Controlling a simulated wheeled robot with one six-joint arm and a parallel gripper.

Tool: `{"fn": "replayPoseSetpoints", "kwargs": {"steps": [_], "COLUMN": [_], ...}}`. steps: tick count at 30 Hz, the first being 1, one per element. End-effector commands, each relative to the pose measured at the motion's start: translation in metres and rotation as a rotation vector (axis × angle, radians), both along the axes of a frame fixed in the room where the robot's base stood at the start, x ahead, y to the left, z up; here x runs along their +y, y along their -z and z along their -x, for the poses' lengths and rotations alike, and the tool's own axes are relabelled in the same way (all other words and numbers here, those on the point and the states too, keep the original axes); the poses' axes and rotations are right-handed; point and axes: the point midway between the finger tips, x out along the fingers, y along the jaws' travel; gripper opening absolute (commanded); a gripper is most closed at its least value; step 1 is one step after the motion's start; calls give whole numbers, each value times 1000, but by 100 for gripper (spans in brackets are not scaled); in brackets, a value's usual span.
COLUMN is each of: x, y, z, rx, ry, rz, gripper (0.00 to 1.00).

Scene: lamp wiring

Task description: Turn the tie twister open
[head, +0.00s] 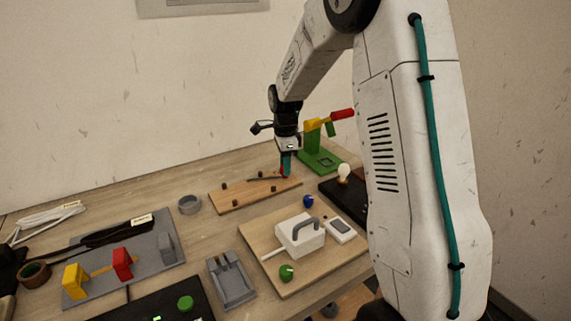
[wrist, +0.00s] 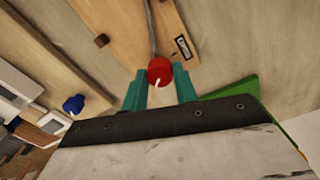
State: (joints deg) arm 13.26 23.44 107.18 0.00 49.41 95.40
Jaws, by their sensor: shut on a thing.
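The tie twister appears to be the red round knob with a white pointer line (wrist: 160,71) at the end of the wooden peg board (head: 228,196). In the wrist view its pointer slants toward the lower left. My gripper (wrist: 160,82) has its two teal fingers on either side of the knob, shut on it. In the head view my gripper (head: 286,162) points down at the board's far right end, with a bit of the red knob (head: 285,173) showing beneath it. A grey cable (wrist: 150,28) runs along the board to the knob. A small label (wrist: 184,47) beside it is unreadable.
A green stand with a yellow arm and red handle (head: 322,140) is close behind my gripper. A bulb (head: 343,172) on a dark base and a blue knob (head: 308,201) are nearby at the front right. A grey ring (head: 189,204) stands left of the board.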

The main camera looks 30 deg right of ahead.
Motion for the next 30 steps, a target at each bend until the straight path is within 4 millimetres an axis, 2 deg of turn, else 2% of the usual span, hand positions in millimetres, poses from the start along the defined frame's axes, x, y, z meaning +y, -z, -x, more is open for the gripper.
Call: {"fn": "replayPoseSetpoints", "kwargs": {"steps": [8,30], "x": [0,0], "y": [-1,-1], "z": [0,-1], "rx": [-1,-2], "ry": [-154,-848], "rz": [0,1], "gripper": [6,6]}}
